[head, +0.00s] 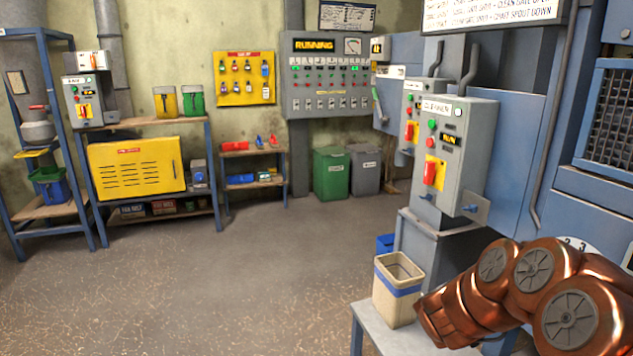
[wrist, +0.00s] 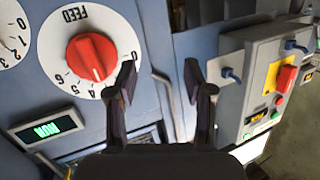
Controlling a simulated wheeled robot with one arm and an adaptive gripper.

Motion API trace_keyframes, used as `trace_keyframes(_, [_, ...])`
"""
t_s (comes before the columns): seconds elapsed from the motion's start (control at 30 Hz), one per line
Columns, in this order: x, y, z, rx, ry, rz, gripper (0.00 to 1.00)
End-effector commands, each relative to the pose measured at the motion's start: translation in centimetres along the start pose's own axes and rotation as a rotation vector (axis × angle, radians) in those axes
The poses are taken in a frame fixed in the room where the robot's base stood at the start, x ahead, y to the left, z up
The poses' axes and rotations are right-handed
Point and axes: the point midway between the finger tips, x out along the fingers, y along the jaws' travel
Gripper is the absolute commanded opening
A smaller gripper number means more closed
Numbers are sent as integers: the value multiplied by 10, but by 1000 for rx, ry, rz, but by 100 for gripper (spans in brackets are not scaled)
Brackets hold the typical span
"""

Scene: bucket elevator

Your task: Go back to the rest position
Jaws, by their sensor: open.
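My gripper (wrist: 160,85) shows in the wrist view with its two dark fingers apart and nothing between them. It is in front of a blue machine panel (wrist: 150,30). A white FEED dial with a red knob (wrist: 91,57) is just left of the fingers. A grey control box with a red switch (wrist: 286,78) is to the right of the fingers. In the head view my copper-coloured arm reaches in at the lower right, and the gripper itself is out of that picture.
The CLEANER control box (head: 455,150) stands on a grey pedestal near my arm. A cream bin with a blue band (head: 398,290) sits on a low bench beside my arm. A wall panel (head: 325,75) reads RUNNING. A yellow cabinet (head: 137,167) stands at left. The middle floor is clear.

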Motion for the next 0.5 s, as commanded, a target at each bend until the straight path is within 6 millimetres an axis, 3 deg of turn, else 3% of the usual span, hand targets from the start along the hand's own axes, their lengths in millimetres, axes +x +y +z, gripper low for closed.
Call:
trace_keyframes(0.1, [-22, -42, 2, 27, -90, -153, 52])
trace_keyframes(0.3, [-80, -102, 15, 22, -275, -407, 52])
trace_keyframes(0.5, [-152, -134, 32, -43, -466, -617, 52])
